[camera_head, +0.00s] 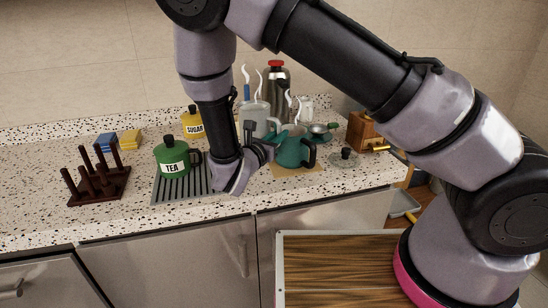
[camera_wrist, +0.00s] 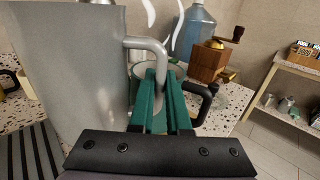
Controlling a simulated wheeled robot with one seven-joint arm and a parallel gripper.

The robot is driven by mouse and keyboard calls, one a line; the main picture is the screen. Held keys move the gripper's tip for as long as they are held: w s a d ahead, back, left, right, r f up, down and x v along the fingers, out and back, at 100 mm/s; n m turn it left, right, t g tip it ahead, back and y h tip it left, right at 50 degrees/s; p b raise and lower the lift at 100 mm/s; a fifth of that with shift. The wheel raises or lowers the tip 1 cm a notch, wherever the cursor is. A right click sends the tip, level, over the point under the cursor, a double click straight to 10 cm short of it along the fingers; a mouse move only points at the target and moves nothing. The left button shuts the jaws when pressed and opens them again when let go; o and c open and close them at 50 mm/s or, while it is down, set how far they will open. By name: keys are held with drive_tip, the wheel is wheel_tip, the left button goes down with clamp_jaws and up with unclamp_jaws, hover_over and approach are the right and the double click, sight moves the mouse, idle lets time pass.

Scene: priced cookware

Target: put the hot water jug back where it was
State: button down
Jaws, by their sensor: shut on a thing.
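The hot water jug looks to be the grey metal jug (camera_head: 253,113), with steam wisps showing above it in the head view. In the wrist view its grey body (camera_wrist: 72,75) fills the left side, and its bent handle (camera_wrist: 155,46) reaches to the fingers. My gripper (camera_head: 262,151) is shut on that handle; the wrist view shows the fingers (camera_wrist: 162,88) closing there. A teal jug with a black handle (camera_head: 292,150) stands on a tan mat (camera_head: 297,173) just right of my gripper. The grey jug's base is hidden, so I cannot tell if it touches the counter.
The green TEA canister (camera_head: 172,160) stands on a dark ribbed tray (camera_head: 180,190) at left. Behind are the yellow SUGAR canister (camera_head: 193,124) and a steel flask (camera_head: 278,80). A wooden grinder (camera_head: 362,132) is at right, a dark peg rack (camera_head: 97,185) at far left. The left front counter is clear.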

drive_tip(key=shift+f, duration=3.3)
drive_tip(key=shift+f, duration=0.15)
drive_tip(key=shift+f, duration=0.2)
drive_tip(key=c, duration=0.9)
unclamp_jaws()
